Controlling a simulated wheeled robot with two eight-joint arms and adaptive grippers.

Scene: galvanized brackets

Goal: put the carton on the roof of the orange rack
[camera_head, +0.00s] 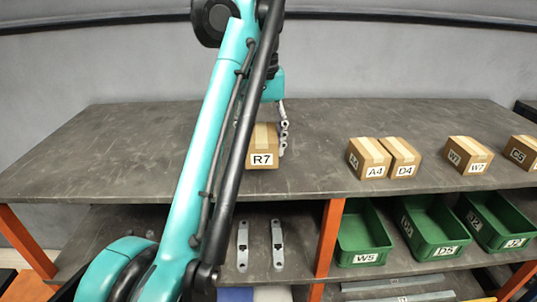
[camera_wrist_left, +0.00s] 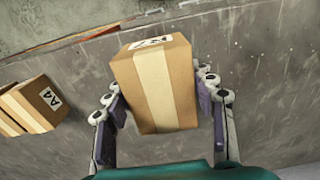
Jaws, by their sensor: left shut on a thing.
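The brown carton labelled R7 (camera_head: 263,146) is between the fingers of my left gripper (camera_head: 282,134), over the left-middle part of the grey roof (camera_head: 110,155) of the orange rack. In the left wrist view the carton (camera_wrist_left: 155,88) sits between both fingers of the gripper (camera_wrist_left: 160,100), which is shut on it. My left arm hides part of the carton's left side in the head view. I cannot tell whether its underside touches the roof. My right gripper is not in view.
Cartons A4 (camera_head: 368,158) and D4 (camera_head: 401,157), and two more, stand farther right on the roof. Green bins (camera_head: 362,240) and grey metal brackets (camera_head: 278,245) are on the shelf below. An orange post (camera_head: 329,238) supports the roof. The roof's left part is clear.

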